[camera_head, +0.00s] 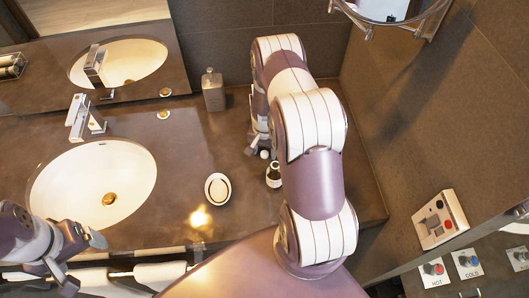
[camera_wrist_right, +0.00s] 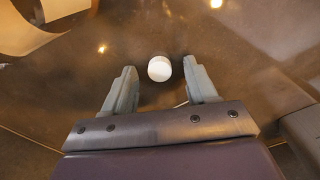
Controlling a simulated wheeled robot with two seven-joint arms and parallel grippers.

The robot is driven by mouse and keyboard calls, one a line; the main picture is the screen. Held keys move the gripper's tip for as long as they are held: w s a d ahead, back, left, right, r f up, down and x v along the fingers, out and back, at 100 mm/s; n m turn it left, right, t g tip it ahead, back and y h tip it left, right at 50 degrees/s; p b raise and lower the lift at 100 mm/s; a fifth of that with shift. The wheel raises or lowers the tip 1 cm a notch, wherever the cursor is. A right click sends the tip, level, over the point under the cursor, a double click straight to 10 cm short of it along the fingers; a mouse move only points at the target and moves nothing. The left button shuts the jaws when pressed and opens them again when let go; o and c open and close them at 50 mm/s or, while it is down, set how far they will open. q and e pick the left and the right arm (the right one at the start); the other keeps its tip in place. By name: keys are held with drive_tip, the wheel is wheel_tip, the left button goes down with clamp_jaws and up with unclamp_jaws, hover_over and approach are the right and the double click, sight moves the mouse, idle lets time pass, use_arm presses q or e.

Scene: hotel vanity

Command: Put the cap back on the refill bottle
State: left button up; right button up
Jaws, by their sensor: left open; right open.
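A small white round cap (camera_head: 264,154) lies on the dark counter, and it also shows in the right wrist view (camera_wrist_right: 159,68). A small dark bottle with a pale label (camera_head: 273,177), likely the refill bottle, stands just in front of the cap, partly beside my right arm. My right gripper (camera_head: 256,146) is open and points down at the counter. In the right wrist view its two fingers (camera_wrist_right: 160,75) stand on either side of the cap, with gaps on both sides. My left gripper (camera_head: 82,240) is open and empty at the lower left, in front of the sink.
A grey pump bottle (camera_head: 213,92) stands at the back by the mirror wall. A pale oval dish (camera_head: 217,189) lies left of the dark bottle. The white sink (camera_head: 60,190) and its faucet (camera_head: 80,118) fill the left. A wall bounds the right side.

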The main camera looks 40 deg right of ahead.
sight(265, 152)
clamp_jaws()
drive_tip(key=shift+r+b, duration=0.35)
drive_tip(key=shift+r, duration=0.15)
wheel_tip(265, 152, up, 3)
drive_tip(key=shift+w+b, duration=0.1)
drive_tip(key=shift+b, duration=0.6)
use_arm(q)
wheel_tip(265, 152, down, 4)
drive_tip(key=shift+f+b, duration=0.15)
drive_tip(key=shift+b, duration=1)
use_arm(e)
drive_tip(key=s+d+r, duration=0.3)
drive_tip(key=s+r, duration=0.4)
drive_tip(key=s, duration=0.4)
drive_tip(key=shift+s+d, duration=0.15)
drive_tip(key=shift+s, duration=0.05)
use_arm(q)
drive_tip(key=shift+c, duration=0.4)
